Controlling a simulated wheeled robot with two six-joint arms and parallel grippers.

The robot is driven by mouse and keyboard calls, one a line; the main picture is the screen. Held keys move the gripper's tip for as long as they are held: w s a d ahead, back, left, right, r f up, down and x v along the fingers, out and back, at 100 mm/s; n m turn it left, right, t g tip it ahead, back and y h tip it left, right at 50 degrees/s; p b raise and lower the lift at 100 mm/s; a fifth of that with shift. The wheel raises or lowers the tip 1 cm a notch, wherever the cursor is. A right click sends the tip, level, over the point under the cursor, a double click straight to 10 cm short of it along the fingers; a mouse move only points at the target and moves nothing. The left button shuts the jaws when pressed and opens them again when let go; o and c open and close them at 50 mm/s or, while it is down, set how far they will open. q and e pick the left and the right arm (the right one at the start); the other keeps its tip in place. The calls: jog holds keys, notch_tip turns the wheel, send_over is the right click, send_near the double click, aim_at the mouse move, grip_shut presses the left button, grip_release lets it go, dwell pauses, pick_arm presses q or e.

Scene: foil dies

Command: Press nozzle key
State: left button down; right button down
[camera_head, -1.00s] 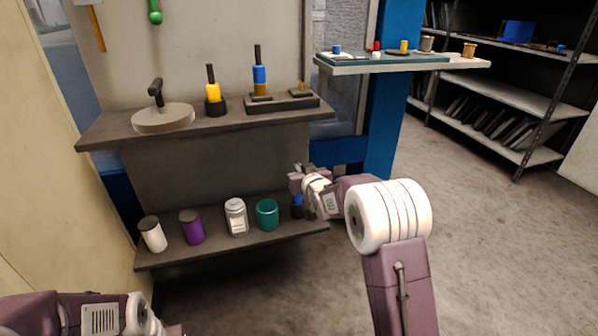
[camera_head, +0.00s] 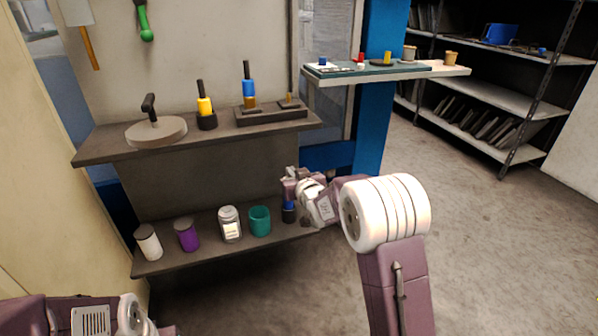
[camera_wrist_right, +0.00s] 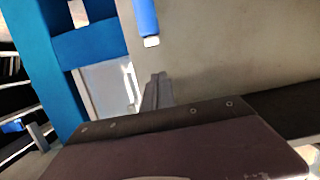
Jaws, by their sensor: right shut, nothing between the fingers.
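My right gripper (camera_head: 290,180) is shut and empty, at the right end of the lower shelf and below the counter's front edge. Its closed fingers (camera_wrist_right: 156,92) also show in the right wrist view. No part is clearly marked as a nozzle key. On the counter, a dark base (camera_head: 270,115) carries an upright blue-handled tool (camera_head: 249,88) and a small low piece (camera_head: 290,102) at its right. A yellow-handled tool (camera_head: 204,106) stands in a black holder. A round disc (camera_head: 157,132) has a dark lever. My left gripper is out of view.
The lower shelf holds a white jar (camera_head: 149,243), a purple jar (camera_head: 187,236), a clear jar (camera_head: 230,226), a teal cup (camera_head: 260,221) and a small blue item (camera_head: 289,209). A side ledge (camera_head: 440,71) and blue post (camera_head: 373,140) stand right. Floor at right is clear.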

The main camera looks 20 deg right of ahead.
jog(key=p+v, duration=0.1)
jog(key=v, duration=0.5)
jog(key=shift+s+r, duration=0.1)
jog(key=shift+r, duration=0.05)
notch_tip(320, 180, up, 6)
jog(key=s+a+p, duration=0.1)
jog(key=a+p, duration=0.1)
jog(key=p, duration=0.1)
jog(key=s+f+g+p, duration=0.1)
jog(key=s+f+g, duration=0.7)
jog(key=s, duration=0.7)
jog(key=s+f+g+p, duration=0.1)
jog(key=s+f+g, duration=0.5)
jog(key=s+f, duration=0.6)
notch_tip(320, 180, up, 40)
jog(key=s+p, duration=0.2)
jog(key=p, duration=3.5)
jog(key=shift+m+p, duration=0.3)
